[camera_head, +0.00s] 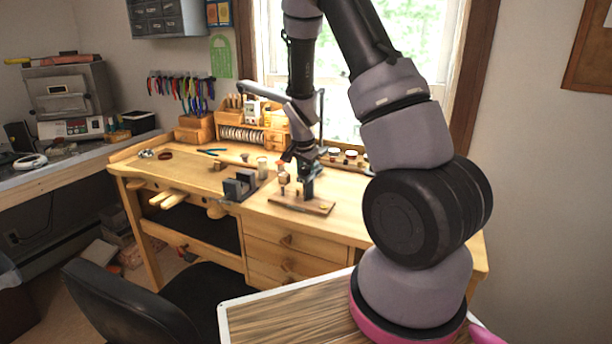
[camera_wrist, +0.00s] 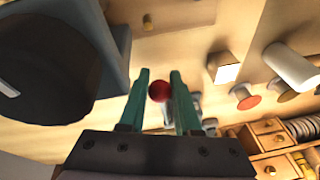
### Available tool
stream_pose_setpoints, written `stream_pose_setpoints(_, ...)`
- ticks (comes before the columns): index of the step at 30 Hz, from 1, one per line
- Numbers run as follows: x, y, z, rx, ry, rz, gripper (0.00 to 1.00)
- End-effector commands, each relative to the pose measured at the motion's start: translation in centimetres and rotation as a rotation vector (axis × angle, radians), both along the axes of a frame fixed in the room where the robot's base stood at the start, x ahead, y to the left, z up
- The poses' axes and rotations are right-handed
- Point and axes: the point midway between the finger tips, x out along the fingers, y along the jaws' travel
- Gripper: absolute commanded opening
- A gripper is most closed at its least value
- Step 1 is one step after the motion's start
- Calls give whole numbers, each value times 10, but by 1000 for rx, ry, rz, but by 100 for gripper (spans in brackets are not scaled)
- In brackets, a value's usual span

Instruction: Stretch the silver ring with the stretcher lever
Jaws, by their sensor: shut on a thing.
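In the wrist view my gripper (camera_wrist: 159,78) has its two teal fingers on either side of a small red ball (camera_wrist: 158,91), which looks like a lever's knob. The fingers are closed on it. In the head view my gripper (camera_head: 306,178) is low over the bench, at a wooden base (camera_head: 300,204) with upright parts that may be the stretcher. My arm hides part of it. The lever's shaft is not clear in either view. I cannot make out the silver ring.
A dark grey block (camera_head: 239,186) stands on the workbench (camera_head: 195,178) left of my gripper. Small jars (camera_head: 350,157) line the bench's back right, and wooden drawers (camera_head: 273,122) stand behind. A black chair (camera_head: 130,305) is in front. The bench's left part is mostly clear.

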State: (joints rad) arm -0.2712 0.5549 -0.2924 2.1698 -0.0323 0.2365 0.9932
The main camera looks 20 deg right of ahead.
Motion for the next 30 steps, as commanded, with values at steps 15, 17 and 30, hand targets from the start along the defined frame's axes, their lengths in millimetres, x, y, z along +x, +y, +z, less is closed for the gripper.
stream_pose_setpoints(15,-2,-4,-2,-2,5,-7,61)
stream_pose_setpoints(17,-2,-3,-2,-2,4,-6,61)
stream_pose_setpoints(30,-4,2,18,-1,-2,-3,61)
